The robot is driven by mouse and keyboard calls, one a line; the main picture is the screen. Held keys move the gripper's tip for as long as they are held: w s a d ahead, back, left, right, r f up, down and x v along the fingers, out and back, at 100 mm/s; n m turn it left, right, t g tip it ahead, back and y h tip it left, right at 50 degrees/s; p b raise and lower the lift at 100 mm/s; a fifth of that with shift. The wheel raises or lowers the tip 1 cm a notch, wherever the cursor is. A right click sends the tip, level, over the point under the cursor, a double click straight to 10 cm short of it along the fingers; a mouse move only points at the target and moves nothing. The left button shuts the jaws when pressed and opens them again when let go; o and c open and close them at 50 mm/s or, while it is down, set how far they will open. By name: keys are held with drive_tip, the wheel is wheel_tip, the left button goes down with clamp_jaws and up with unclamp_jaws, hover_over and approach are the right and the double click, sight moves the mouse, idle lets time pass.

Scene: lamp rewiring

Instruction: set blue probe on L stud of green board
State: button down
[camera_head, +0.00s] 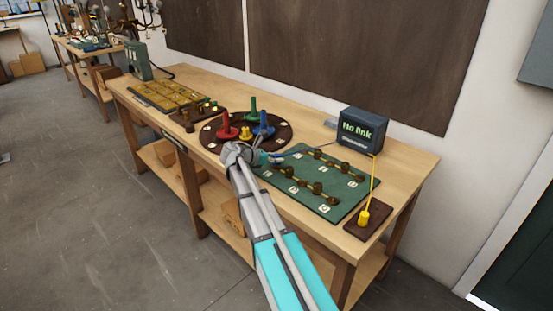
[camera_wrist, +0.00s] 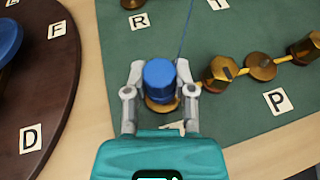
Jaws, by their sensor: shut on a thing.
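The blue probe (camera_wrist: 160,72) stands between the fingers of my gripper (camera_wrist: 159,88), which is shut on it. In the wrist view the probe is upright over a brass stud base (camera_wrist: 162,106) at the near left of the green board (camera_wrist: 125,68). I cannot tell whether it touches the stud. The label by this stud is mostly hidden by my gripper. In the head view the green board (camera_head: 335,205) lies on the bench, and my gripper (camera_head: 268,157) is at its left end. A thin blue cable runs from the probe towards the meter.
The meter (camera_head: 362,128) reads "No link". A yellow probe (camera_head: 364,217) stands on a brown pad at right, with its yellow cable. A round dark disc (camera_wrist: 70,75) with coloured posts lies left of the board. Brass studs (camera_wrist: 218,74) joined by a bar are right of my gripper.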

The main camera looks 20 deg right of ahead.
drive_tip(key=shift+f+b, duration=0.6)
drive_tip(key=shift+f, duration=0.05)
idle(0.7)
drive_tip(key=shift+c, duration=1.8)
unclamp_jaws()
drive_tip(key=shift+r, duration=0.15)
